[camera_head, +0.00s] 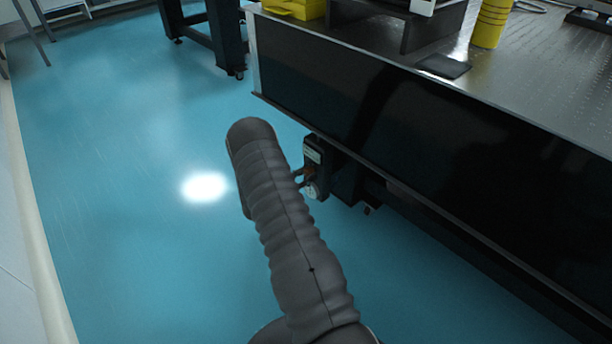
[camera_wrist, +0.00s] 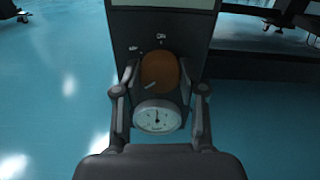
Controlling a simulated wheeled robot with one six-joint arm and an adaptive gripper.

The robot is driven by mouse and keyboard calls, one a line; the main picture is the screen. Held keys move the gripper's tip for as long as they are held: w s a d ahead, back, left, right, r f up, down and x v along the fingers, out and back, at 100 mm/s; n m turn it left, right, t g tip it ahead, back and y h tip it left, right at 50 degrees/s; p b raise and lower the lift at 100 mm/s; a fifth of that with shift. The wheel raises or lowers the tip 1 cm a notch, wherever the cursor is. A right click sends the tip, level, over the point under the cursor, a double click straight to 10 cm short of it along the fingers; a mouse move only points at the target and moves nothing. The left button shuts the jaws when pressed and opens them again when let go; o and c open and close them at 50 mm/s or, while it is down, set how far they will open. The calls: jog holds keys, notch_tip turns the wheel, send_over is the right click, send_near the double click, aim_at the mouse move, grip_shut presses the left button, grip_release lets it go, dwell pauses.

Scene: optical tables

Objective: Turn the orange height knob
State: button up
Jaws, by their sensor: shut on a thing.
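The orange height knob (camera_wrist: 160,72) sits on the front of a dark control box (camera_wrist: 190,25) in the wrist view. A round white gauge (camera_wrist: 157,117) with a needle is just below it. My gripper (camera_wrist: 160,88) has one finger on each side of the knob and is shut on it. In the head view the box (camera_head: 314,152) hangs under the near corner of the optical table (camera_head: 400,100). There my arm partly covers the gripper, and only a small brownish part of the knob (camera_head: 309,173) shows.
The table's dark side panel runs to the right of my arm. The blue floor (camera_head: 130,150) to the left is clear, with another table's leg (camera_head: 228,40) farther back.

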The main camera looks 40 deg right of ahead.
jog(key=n+b, duration=0.1)
jog(key=n, duration=1)
dwell(0.3)
jog(key=shift+n, duration=0.4)
jog(key=o, duration=1.1)
jog(key=shift+o, duration=0.2)
jog(key=s+a, duration=0.1)
jog(key=a, duration=1.1)
